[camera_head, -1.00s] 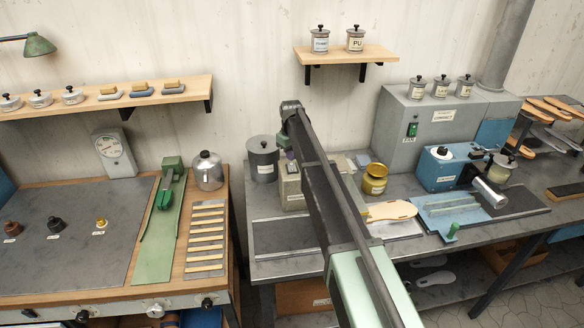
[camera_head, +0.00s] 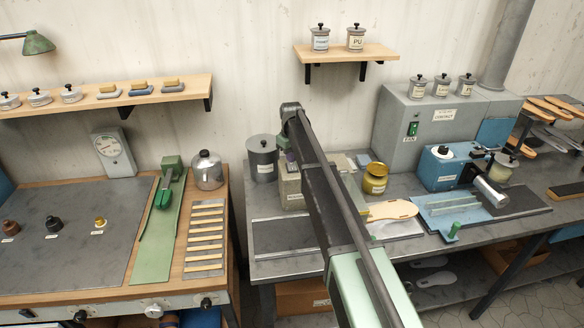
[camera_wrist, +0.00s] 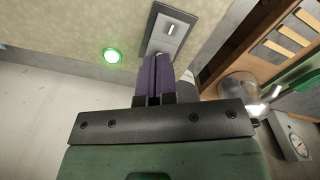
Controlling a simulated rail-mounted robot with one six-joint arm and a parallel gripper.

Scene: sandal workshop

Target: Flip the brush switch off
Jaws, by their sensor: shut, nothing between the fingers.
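A beige box (camera_head: 291,188) stands on the right bench, partly hidden behind my arm. In the wrist view, its face (camera_wrist: 60,28) carries a lit green lamp (camera_wrist: 112,56) and a dark-framed grey switch plate (camera_wrist: 171,32). My gripper (camera_wrist: 157,60) is shut and empty, its purple fingers together in front of the plate's lower part. A pale, tapered piece (camera_wrist: 187,76) shows just right of the fingers; it may be the switch lever. I cannot tell whether the fingers touch it. In the head view, a bit of the purple fingers shows above the box.
A grey canister (camera_head: 263,160) stands left of the box and a gold jar (camera_head: 375,179) to its right. A sandal sole (camera_head: 392,210) lies in front of the jar. A blue machine (camera_head: 441,169) stands further right. A gap separates the two benches.

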